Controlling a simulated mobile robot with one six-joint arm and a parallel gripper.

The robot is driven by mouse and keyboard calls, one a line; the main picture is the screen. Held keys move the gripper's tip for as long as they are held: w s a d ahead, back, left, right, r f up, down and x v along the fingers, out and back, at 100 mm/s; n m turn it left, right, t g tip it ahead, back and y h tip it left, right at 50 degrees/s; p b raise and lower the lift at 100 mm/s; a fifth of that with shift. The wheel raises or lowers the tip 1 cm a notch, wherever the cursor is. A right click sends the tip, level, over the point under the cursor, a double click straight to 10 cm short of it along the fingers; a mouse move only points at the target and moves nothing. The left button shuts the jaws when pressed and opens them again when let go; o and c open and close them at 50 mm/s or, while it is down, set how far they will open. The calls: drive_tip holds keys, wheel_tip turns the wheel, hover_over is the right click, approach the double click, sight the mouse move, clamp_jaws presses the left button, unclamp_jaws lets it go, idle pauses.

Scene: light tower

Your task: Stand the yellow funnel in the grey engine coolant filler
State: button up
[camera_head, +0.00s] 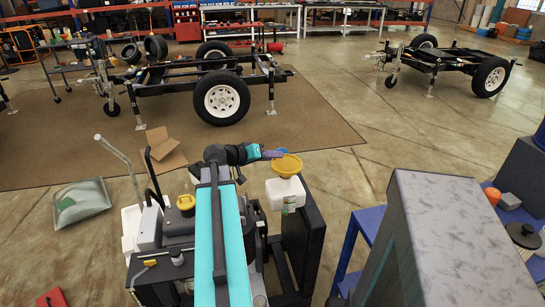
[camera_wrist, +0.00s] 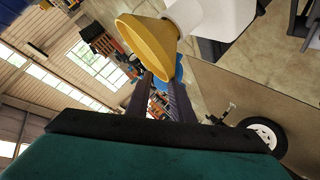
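The yellow funnel (camera_head: 287,166) sits mouth-up over the white container (camera_head: 285,195). In the wrist view the funnel (camera_wrist: 150,42) is large, and its narrow end meets the pale neck (camera_wrist: 182,16) of that container; whether the stem is inside is hidden. My gripper (camera_head: 274,154) is beside the funnel's rim. In the wrist view its two dark fingers (camera_wrist: 162,88) show a gap between them. A small blue piece (camera_head: 281,151) is at the fingertips by the funnel; I cannot tell whether it is gripped. I cannot clearly identify a separate grey filler.
An engine unit with a yellow cap (camera_head: 186,202) is left of the container. A large grey block (camera_head: 437,235) and a blue frame (camera_head: 352,245) are at the right. A cardboard box (camera_head: 163,152) and a trailer chassis (camera_head: 205,80) are behind. Open floor lies behind right.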

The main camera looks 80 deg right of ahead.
drive_tip(key=shift+w+f, duration=0.15)
drive_tip(key=shift+w, duration=0.05)
drive_tip(key=b+v, duration=0.1)
drive_tip(key=v, duration=1.2)
drive_tip(key=shift+a+r, duration=0.35)
drive_tip(key=shift+s, duration=0.1)
idle(0.5)
